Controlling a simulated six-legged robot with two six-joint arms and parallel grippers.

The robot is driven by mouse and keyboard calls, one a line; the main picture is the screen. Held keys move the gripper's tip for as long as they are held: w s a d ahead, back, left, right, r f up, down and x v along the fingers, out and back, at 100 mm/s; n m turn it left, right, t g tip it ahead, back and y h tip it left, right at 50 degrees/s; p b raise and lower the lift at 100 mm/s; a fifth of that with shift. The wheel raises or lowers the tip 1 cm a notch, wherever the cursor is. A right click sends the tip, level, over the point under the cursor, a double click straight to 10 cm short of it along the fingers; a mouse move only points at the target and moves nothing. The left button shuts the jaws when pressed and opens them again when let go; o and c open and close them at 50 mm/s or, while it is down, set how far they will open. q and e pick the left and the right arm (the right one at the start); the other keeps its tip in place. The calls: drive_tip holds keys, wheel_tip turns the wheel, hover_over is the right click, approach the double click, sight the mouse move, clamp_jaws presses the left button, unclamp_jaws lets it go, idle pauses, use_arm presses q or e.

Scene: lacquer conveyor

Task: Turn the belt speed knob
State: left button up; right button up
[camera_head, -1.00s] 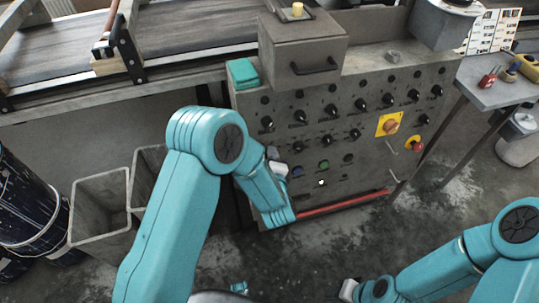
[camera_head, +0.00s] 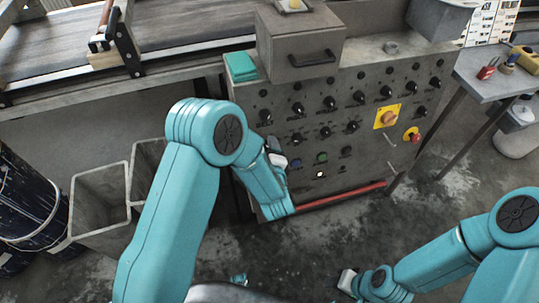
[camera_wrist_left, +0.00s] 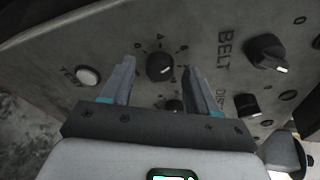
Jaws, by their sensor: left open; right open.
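My left gripper (camera_wrist_left: 158,66) is open in the left wrist view, with one finger on each side of a small black knob (camera_wrist_left: 160,67) that has a numbered scale around it. I cannot tell whether the fingers touch it. The word BELT is printed right of that knob, beside a larger black knob (camera_wrist_left: 267,51) with a white pointer mark. In the head view my left gripper (camera_head: 272,150) is at the lower left of the grey control panel (camera_head: 375,165), largely hidden by its own wrist. My right gripper (camera_head: 346,282) is low over the floor, away from the panel.
The panel carries several other knobs, a yellow-plated switch (camera_head: 387,117) and a red button (camera_head: 412,135). A red bar (camera_head: 340,196) runs along its lower edge. Grey bins (camera_head: 100,205) stand left of my left arm. A side table (camera_head: 490,80) stands at right.

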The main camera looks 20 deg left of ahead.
use_arm(q)
drive_tip(key=p+v, duration=0.1)
drive_tip(key=v, duration=1.5)
drive_tip(key=shift+p, duration=0.3)
drive_tip(key=shift+s, duration=0.1)
drive_tip(key=s+a+f+n+g+p, duration=0.1)
drive_tip(key=a+f+n+g+p, duration=0.1)
drive_tip(key=a+n+g+p, duration=0.3)
drive_tip(key=a+f+n+g+p, duration=0.1)
drive_tip(key=a+f+n+p, duration=0.15)
drive_tip(key=a, duration=0.55)
drive_tip(key=s+d+f+n+g+h+p, duration=0.2)
drive_tip(key=s+d+f+n+g+h, duration=0.2)
drive_tip(key=s+d+n+h, duration=0.6)
drive_tip(key=s+d+n+g, duration=0.1)
drive_tip(key=s+n+g, duration=0.1)
drive_tip(key=shift+g, duration=0.3)
